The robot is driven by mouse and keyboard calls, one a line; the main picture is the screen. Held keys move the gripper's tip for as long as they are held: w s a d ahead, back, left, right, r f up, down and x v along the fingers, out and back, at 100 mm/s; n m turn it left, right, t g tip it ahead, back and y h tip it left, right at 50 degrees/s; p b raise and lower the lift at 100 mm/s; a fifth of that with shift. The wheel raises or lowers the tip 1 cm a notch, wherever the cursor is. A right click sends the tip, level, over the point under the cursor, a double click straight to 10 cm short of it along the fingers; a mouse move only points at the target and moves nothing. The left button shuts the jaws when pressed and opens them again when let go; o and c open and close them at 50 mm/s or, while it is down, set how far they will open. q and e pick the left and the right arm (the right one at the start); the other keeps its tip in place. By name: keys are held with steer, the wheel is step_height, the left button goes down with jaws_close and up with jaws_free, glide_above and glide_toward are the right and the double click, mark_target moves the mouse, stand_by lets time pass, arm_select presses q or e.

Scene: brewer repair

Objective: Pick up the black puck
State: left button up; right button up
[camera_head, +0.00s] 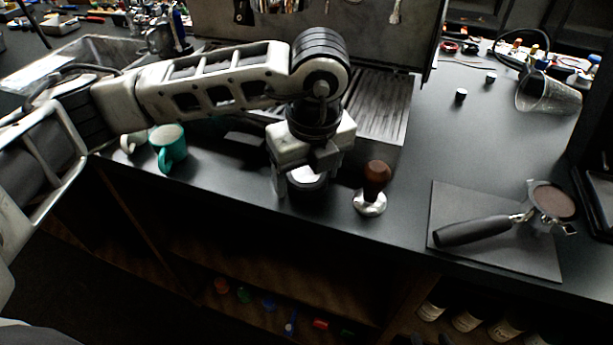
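My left gripper (303,182) reaches in from the left and points down over the counter, left of the tamper. Its fingers are apart, one on each side of a short round puck (308,184) with a pale top and dark side. The puck sits on the counter, partly hidden by the gripper; I cannot tell whether the fingers touch it. Two small black cylinders, one nearer (461,95) and one farther (491,78), stand at the back right, well away from the gripper. My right gripper is not in view.
A wooden-handled tamper (374,182) stands close right of the gripper. A portafilter (490,228) lies on a dark mat (450,200) at the right. A teal mug (170,150) and a white mug (133,142) stand left.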

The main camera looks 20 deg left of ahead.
arm_select(q)
steer(key=c, duration=0.9)
steer(key=shift+r, duration=0.1)
